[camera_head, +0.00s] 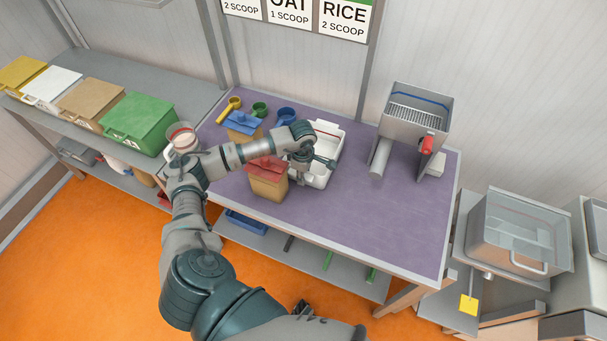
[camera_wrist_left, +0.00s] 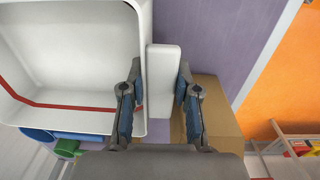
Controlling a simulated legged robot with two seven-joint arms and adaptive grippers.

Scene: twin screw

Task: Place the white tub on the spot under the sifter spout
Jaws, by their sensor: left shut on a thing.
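The white tub (camera_head: 328,135) is at the middle of the purple tabletop, left of the sifter. My left gripper (camera_head: 308,160) is at the tub's near side. In the left wrist view my left gripper (camera_wrist_left: 158,108) is shut on the tub's white handle (camera_wrist_left: 163,75), one finger on each side, and the open tub (camera_wrist_left: 70,60) with a red line inside lies to the left. I cannot tell whether the tub touches the table. The metal sifter (camera_head: 414,110) has a red handle (camera_head: 427,146) and a grey cylindrical spout (camera_head: 380,158). No marked spot is distinguishable. My right gripper is not in view.
A brown bag with a red top (camera_head: 267,182) stands close to the gripper, and one with a blue top (camera_head: 242,124) behind my arm. Several scoops (camera_head: 259,109) lie at the back left. The purple tabletop (camera_head: 350,205) is clear in front of the sifter.

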